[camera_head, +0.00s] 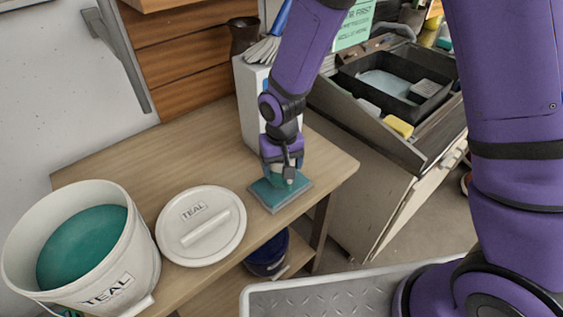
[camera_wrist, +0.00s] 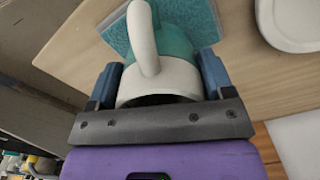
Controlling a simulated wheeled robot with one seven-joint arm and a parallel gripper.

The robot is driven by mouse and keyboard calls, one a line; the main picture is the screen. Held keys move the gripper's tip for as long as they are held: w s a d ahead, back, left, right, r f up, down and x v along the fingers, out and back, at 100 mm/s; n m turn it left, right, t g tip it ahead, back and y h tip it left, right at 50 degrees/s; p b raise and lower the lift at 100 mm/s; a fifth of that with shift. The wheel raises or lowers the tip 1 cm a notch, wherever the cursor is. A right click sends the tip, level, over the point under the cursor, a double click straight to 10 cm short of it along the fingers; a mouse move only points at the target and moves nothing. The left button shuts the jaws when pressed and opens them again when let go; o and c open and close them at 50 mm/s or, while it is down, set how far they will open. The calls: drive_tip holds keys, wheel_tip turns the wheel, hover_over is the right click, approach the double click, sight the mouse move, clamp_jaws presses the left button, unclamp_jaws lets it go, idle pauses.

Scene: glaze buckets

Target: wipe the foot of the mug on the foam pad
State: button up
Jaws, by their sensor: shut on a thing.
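My gripper (camera_head: 284,168) is shut on the mug, low over the teal foam pad (camera_head: 266,199) near the table's right end. In the wrist view the mug (camera_wrist: 174,72) is between my two blue fingers; its upper part and handle are cream and its far part is teal. The foam pad (camera_wrist: 118,36) lies beyond and around the mug's teal end. In the head view the mug (camera_head: 279,181) is mostly hidden by my gripper. It seems to be at the pad's surface, but I cannot tell whether its foot touches.
A white bucket of teal glaze (camera_head: 80,247) stands at the table's left, with its lid (camera_head: 201,226) lying between it and the pad. A white box (camera_head: 250,105) stands behind my gripper. A sink (camera_head: 385,85) is at the right. A dark blue bucket (camera_head: 267,256) sits on the lower shelf.

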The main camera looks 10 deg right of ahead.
drive_tip(key=shift+f, duration=0.6)
idle(0.7)
drive_tip(key=shift+a, duration=0.1)
drive_tip(key=shift+s+a, duration=0.5)
drive_tip(key=shift+a, duration=0.2)
drive_tip(key=shift+s+a, duration=0.5)
drive_tip(key=shift+a, duration=0.15)
drive_tip(key=shift+w+d, duration=0.65)
drive_tip(key=shift+d, duration=0.3)
drive_tip(key=shift+w+d, duration=0.7)
drive_tip(key=shift+d, duration=0.3)
drive_tip(key=shift+w+d, duration=0.65)
drive_tip(key=shift+d, duration=0.3)
drive_tip(key=shift+s+a+f, duration=0.1)
drive_tip(key=shift+s+a, duration=0.6)
drive_tip(key=shift+a, duration=0.25)
drive_tip(key=shift+s+a+r, duration=0.1)
drive_tip(key=shift+s+a, duration=0.55)
drive_tip(key=shift+a, duration=0.35)
drive_tip(key=shift+s+a+f, duration=0.1)
drive_tip(key=shift+s+a, duration=0.6)
drive_tip(key=shift+a, duration=0.25)
drive_tip(key=shift+w+d, duration=0.65)
drive_tip(key=shift+d, duration=0.35)
drive_tip(key=shift+w+d, duration=0.7)
drive_tip(key=shift+d, duration=0.25)
drive_tip(key=shift+w+d, duration=0.65)
drive_tip(key=shift+d, duration=0.35)
drive_tip(key=shift+r, duration=0.25)
